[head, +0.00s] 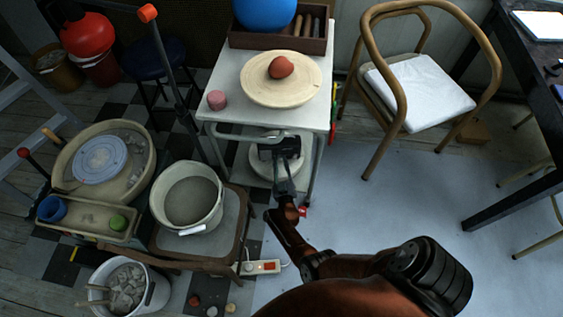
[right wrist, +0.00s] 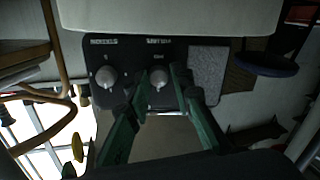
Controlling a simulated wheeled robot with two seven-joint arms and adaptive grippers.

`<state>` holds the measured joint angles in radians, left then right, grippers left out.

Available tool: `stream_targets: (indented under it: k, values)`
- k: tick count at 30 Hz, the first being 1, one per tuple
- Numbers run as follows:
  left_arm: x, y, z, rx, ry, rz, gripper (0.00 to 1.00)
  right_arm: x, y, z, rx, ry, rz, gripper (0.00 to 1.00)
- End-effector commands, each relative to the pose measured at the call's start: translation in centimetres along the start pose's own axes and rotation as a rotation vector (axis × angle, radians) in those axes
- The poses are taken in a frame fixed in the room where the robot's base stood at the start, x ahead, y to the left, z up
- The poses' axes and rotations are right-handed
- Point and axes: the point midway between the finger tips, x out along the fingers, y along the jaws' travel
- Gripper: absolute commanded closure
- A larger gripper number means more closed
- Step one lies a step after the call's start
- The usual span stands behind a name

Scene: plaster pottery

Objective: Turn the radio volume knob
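The radio's dark front panel (right wrist: 120,55) fills the upper middle of the right wrist view, with two round grey knobs and a grey speaker grille (right wrist: 207,70). The left knob (right wrist: 106,76) stands free, left of the fingers. The right knob (right wrist: 158,82) lies between my right gripper's fingertips (right wrist: 161,76). The fingers look spread with a gap on each side of it; contact cannot be told. In the head view my right gripper (head: 279,147) reaches under the front edge of the white cart top, and the radio is not clearly visible there. My left gripper is not in view.
A grey bucket (head: 187,200) stands left of my arm. A wooden chair (head: 410,95) stands right. A power strip (head: 262,267) lies on the floor.

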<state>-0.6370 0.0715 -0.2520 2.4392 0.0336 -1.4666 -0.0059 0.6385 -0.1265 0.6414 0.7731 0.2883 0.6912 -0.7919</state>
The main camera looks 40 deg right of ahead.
Motion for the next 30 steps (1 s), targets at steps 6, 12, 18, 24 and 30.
stream_targets:
  k: [6,12,18,24,30]
  values:
    - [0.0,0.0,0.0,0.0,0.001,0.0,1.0,0.0,0.1,0.0,0.001,0.0,0.002,0.65]
    - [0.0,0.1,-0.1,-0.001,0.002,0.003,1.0,0.0,0.2,0.0,0.001,0.0,0.003,0.65]
    - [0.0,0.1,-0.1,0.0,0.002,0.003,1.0,-1.4,0.1,0.2,0.002,-0.002,0.002,0.65]
    - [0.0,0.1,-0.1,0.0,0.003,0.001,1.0,-4.4,0.1,0.2,0.002,-0.003,0.003,0.65]
    - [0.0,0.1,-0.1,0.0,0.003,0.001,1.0,-6.9,0.1,0.1,0.002,-0.002,0.002,0.65]
